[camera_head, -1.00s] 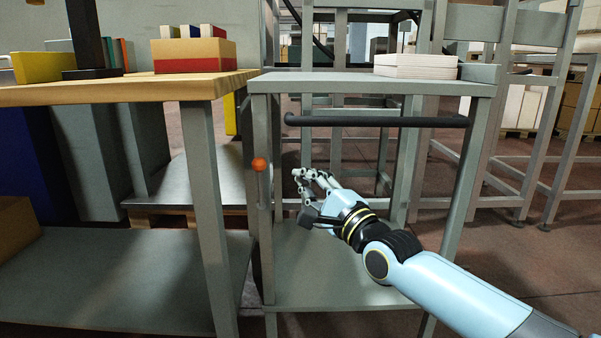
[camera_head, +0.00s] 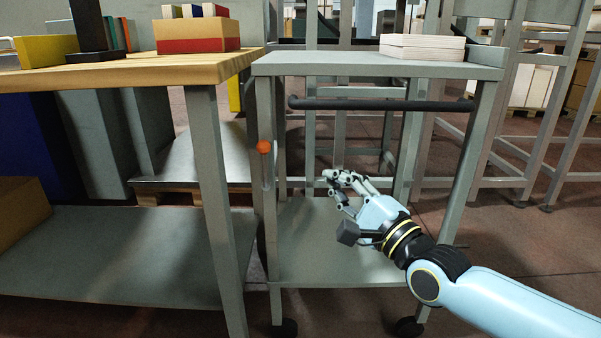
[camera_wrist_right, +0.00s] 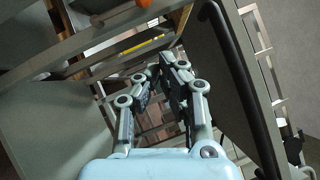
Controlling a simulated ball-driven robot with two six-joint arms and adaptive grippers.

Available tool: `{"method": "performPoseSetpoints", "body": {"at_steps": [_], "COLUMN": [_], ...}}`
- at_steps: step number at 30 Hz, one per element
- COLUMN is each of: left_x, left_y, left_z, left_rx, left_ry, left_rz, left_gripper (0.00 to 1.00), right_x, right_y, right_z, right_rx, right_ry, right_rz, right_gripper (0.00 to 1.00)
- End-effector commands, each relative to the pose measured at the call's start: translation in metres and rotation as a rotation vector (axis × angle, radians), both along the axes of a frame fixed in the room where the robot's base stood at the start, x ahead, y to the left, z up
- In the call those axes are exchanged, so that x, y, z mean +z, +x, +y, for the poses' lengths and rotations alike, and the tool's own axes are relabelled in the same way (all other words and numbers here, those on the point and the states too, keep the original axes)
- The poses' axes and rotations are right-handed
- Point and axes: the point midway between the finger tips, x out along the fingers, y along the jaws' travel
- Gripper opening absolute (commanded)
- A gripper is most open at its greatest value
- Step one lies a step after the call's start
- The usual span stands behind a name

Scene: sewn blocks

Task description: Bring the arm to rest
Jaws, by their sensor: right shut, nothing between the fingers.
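My right arm, light blue with black and yellow rings, comes in from the lower right of the head view. Its right gripper (camera_head: 335,185) is in front of the grey trolley (camera_head: 400,70), lower than the trolley's black handle bar (camera_head: 380,104) and above its lower shelf (camera_head: 320,255). The right gripper is shut and empty. In the right wrist view its fingers (camera_wrist_right: 163,65) point away from the camera, with nothing held between them. My left gripper is not in view.
A wooden-topped table (camera_head: 150,68) stands at left with a box (camera_head: 197,35) on it. White slabs (camera_head: 422,47) lie on the trolley top. Open floor (camera_head: 500,230) shows at right.

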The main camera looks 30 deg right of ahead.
Motion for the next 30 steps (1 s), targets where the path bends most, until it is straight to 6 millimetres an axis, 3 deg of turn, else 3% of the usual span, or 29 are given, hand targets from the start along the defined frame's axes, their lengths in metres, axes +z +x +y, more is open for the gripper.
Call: {"method": "performPoseSetpoints", "body": {"at_steps": [5,8,11,14,18,21,25,30], "left_x": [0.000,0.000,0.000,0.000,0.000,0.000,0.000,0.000], "left_y": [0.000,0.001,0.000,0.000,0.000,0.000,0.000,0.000], "left_z": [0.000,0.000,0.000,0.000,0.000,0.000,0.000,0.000], "left_rx": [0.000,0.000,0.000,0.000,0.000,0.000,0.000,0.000], "left_ry": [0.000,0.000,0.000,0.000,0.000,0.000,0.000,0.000], "left_rz": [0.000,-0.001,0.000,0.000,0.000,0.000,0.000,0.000], "left_gripper": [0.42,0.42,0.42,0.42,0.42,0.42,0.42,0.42], "right_x": [0.000,-0.011,-0.046,-0.108,-0.205,-0.257,-0.298,-0.319], "right_y": [0.000,-0.008,-0.032,-0.060,-0.123,-0.177,-0.241,-0.298], "right_z": [0.000,0.001,0.010,0.028,0.050,0.058,0.059,0.052], "right_rx": [0.000,-0.004,-0.014,-0.004,0.114,0.281,0.550,0.893], "right_ry": [0.000,0.009,0.020,-0.141,-0.566,-0.883,-1.219,-1.522], "right_rz": [0.001,0.025,0.111,0.325,0.687,0.898,1.077,1.174], "right_gripper": [0.00,0.00,0.00,0.00,0.00,0.00,0.00,0.00]}}
